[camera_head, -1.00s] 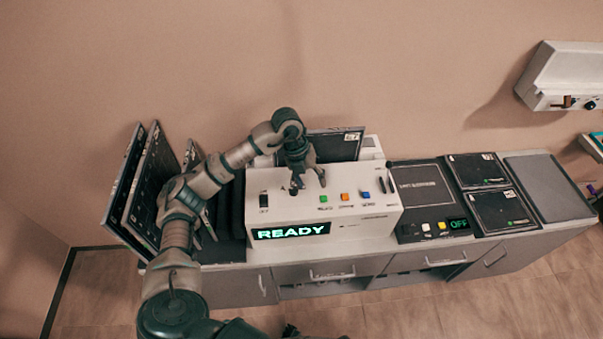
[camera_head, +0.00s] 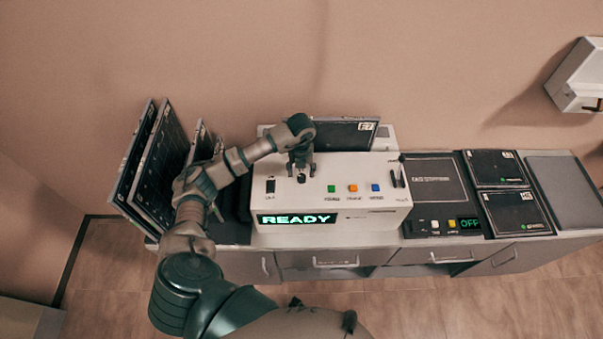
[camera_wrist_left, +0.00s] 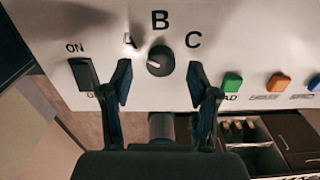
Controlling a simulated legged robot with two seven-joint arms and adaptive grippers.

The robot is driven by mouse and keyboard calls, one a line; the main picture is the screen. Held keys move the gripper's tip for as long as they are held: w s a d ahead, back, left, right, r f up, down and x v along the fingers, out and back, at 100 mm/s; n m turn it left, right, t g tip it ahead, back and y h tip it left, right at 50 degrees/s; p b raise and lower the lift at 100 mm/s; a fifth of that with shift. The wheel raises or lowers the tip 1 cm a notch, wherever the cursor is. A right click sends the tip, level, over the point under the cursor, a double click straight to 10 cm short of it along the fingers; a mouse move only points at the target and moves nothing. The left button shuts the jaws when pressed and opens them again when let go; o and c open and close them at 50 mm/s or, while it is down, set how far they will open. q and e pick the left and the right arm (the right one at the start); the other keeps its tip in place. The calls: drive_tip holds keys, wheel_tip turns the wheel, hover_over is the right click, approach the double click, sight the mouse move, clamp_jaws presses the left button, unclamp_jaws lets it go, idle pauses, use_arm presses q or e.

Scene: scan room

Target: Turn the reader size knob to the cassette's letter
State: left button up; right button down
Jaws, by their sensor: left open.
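The reader (camera_head: 330,200) is a white box with a lit READY display. Its dark round size knob (camera_head: 301,178) is on the top panel. In the wrist view the knob (camera_wrist_left: 160,61) sits below the letters A, B and C, and its pale mark points left, roughly towards A. My left gripper (camera_head: 301,168) is over the knob, pointing down. In the wrist view its open fingers (camera_wrist_left: 160,82) are on either side of the knob, apart from it. A dark cassette (camera_head: 345,135) stands behind the reader; its small label is not clearly readable. My right gripper is not in view.
An ON switch (camera_wrist_left: 85,73) lies left of the knob; green (camera_head: 331,188), orange (camera_head: 353,188) and blue (camera_head: 376,187) buttons lie right. Dark panels (camera_head: 160,165) lean at the left. Flat cassettes (camera_head: 515,211) and a unit showing OFF (camera_head: 432,190) are at the right.

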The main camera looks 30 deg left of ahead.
sight(301, 178)
use_arm(q)
drive_tip(key=shift+s+f, duration=0.1)
drive_tip(key=shift+f, duration=0.85)
drive_tip(key=shift+d+f, duration=0.1)
drive_tip(key=shift+f, duration=0.2)
clamp_jaws()
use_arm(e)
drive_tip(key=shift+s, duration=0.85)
